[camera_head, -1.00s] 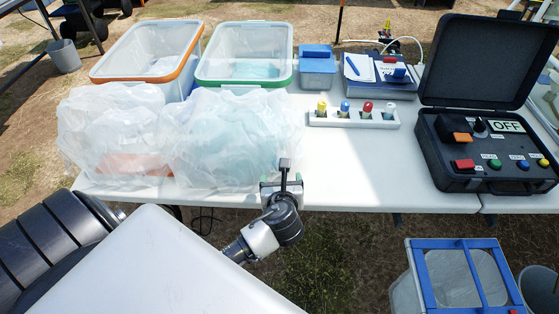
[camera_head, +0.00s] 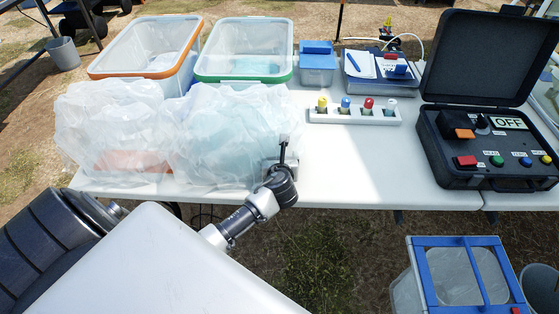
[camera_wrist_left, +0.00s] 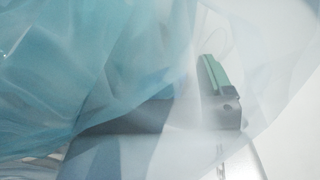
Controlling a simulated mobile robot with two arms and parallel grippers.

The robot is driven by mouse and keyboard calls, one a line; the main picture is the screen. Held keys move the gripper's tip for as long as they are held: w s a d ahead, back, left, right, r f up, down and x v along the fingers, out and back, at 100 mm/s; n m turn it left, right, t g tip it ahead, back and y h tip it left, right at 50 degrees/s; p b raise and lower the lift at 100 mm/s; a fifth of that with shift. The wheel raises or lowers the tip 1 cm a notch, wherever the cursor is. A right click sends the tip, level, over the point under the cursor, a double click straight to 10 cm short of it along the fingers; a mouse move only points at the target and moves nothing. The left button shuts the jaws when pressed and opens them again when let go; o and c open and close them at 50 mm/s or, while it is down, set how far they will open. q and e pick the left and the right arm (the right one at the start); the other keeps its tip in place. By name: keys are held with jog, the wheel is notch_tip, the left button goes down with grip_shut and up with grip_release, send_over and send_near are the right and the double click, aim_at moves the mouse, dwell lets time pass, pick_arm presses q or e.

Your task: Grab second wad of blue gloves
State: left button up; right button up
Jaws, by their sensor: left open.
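A clear, crumpled plastic bag (camera_head: 222,135) with pale blue content stands at the table's front edge. I cannot make out separate glove wads inside it. My left gripper (camera_head: 279,153) is at the bag's lower right side, open. In the left wrist view, the bluish bag (camera_wrist_left: 70,70) fills the left and middle. One finger with a green pad shows there through or beside the thin film; the other finger is mostly hidden behind the bag. Whether the film is between the fingers I cannot tell. My right gripper is not in view.
A second clear bag (camera_head: 112,120) with something orange low inside stands to the left. Behind are an orange-rimmed bin (camera_head: 140,73) and a green-rimmed bin (camera_head: 245,82) with blue content. A white vial rack (camera_head: 354,116) and an open black case (camera_head: 478,178) are to the right.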

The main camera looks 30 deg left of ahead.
pick_arm(q)
jog(key=shift+s, duration=0.1)
jog(key=shift+c, duration=0.2)
jog(key=c, duration=0.9)
jog(key=shift+c, duration=0.3)
jog(key=shift+r, duration=0.1)
